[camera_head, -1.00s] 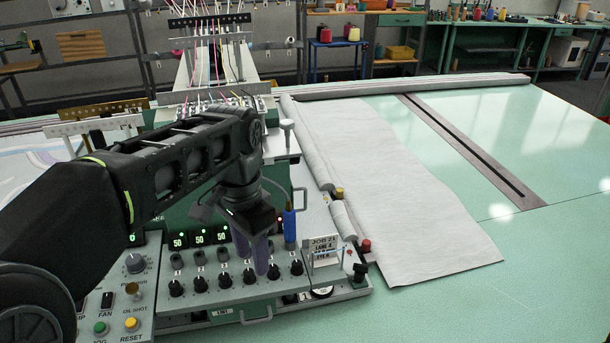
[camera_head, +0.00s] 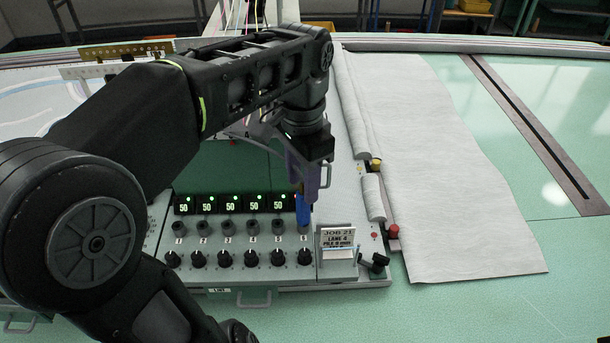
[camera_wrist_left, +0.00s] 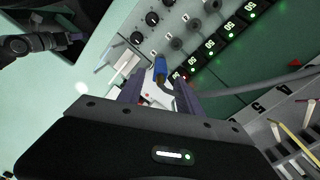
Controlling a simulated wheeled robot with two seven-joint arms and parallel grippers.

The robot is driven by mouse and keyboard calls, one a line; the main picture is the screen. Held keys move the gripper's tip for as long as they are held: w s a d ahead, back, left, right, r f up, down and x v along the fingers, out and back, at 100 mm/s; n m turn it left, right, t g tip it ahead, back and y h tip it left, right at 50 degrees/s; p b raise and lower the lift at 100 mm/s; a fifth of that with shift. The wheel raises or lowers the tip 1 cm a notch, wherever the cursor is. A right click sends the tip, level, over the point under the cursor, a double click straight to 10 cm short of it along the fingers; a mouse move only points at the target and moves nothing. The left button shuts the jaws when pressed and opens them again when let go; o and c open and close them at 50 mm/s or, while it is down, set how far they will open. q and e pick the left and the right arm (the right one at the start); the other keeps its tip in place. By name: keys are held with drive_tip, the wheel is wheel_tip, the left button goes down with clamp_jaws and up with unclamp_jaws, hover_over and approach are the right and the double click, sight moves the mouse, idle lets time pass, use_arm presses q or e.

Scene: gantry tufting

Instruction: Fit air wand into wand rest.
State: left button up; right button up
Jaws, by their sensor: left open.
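The air wand, as far as I can tell, is the slim blue-handled tool (camera_head: 304,212) at the right end of the control panel. It stands roughly upright there, and its upper part is hidden behind my left gripper (camera_head: 308,178). In the left wrist view the blue handle (camera_wrist_left: 160,66) shows near the gap between the purple fingers of my left gripper (camera_wrist_left: 158,88). Those fingers are open, one on each side of it; I cannot tell whether they touch it. I cannot make out the wand rest with certainty. My right gripper is not in view.
The panel carries a row of black knobs (camera_head: 251,259) and green-lit displays (camera_head: 231,203). A JOB 21 card (camera_head: 338,241) stands close right of the wand. White fabric (camera_head: 455,180) lies on the green table, with a red button (camera_head: 394,231) at its edge. The table's right front is clear.

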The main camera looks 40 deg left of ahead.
sight(303, 224)
use_arm(q)
drive_tip(key=shift+f+b, duration=0.45)
drive_tip(key=shift+f, duration=0.45)
wheel_tip(303, 224, down, 7)
drive_tip(key=b, duration=0.5)
drive_tip(key=shift+s+d+f, duration=0.1)
drive_tip(key=shift+s+f, duration=0.05)
drive_tip(key=shift+f, duration=0.05)
